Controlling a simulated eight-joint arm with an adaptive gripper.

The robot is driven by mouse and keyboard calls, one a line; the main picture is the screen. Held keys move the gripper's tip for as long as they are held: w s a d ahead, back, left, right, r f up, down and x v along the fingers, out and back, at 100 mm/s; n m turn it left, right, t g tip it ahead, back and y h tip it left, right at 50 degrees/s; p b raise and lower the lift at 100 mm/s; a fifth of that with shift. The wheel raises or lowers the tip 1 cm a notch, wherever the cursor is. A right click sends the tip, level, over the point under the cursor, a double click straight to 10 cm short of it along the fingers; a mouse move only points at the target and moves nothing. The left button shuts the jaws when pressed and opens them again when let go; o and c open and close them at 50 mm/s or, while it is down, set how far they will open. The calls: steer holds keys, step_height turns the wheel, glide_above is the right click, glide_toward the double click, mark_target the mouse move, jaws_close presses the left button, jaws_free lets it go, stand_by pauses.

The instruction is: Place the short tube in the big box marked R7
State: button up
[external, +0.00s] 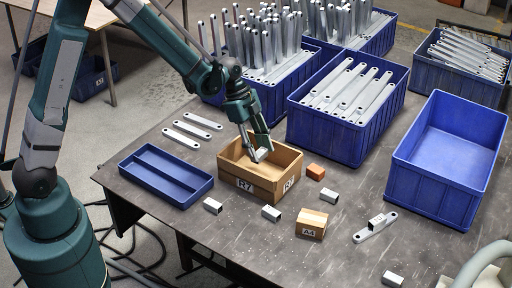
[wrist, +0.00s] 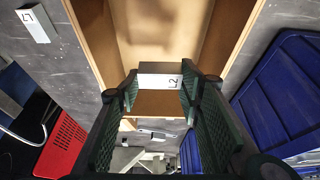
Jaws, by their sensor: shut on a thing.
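The open wooden box marked R7 (external: 263,193) stands at the middle of the table. My gripper (external: 258,152) reaches down at its opening and is shut on a short metal tube (external: 261,154). In the wrist view the tube (wrist: 160,70), with an L2 label, sits between the two fingers (wrist: 160,90), and the box's bare inside (wrist: 150,30) shows behind it. I cannot tell whether the tube touches the box floor. Other short tubes lie on the table in front of the box (external: 213,205) (external: 271,213) (external: 329,196).
A small box marked A4 (external: 311,225) and an orange-brown block (external: 316,172) lie right of the R7 box. A blue divided tray (external: 190,198) is at its left. Blue bins with metal brackets (external: 330,130) stand behind; an empty blue bin (external: 425,185) is at right.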

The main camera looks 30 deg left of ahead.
steer(key=shift+f+b, duration=0.4)
steer(key=shift+f, duration=1.75)
steer(key=shift+f+b, duration=0.5)
steer(key=shift+f, duration=1.35)
steer(key=shift+f, duration=0.1)
steer(key=o, duration=0.5)
steer(key=shift+f, duration=0.1)
steer(key=shift+c, duration=0.2)
steer(key=o, duration=0.5)
steer(key=shift+c, duration=0.2)
steer(key=shift+r, duration=0.2)
steer(key=p+v, duration=0.2)
steer(key=v, duration=1)
steer(key=shift+p, duration=0.3)
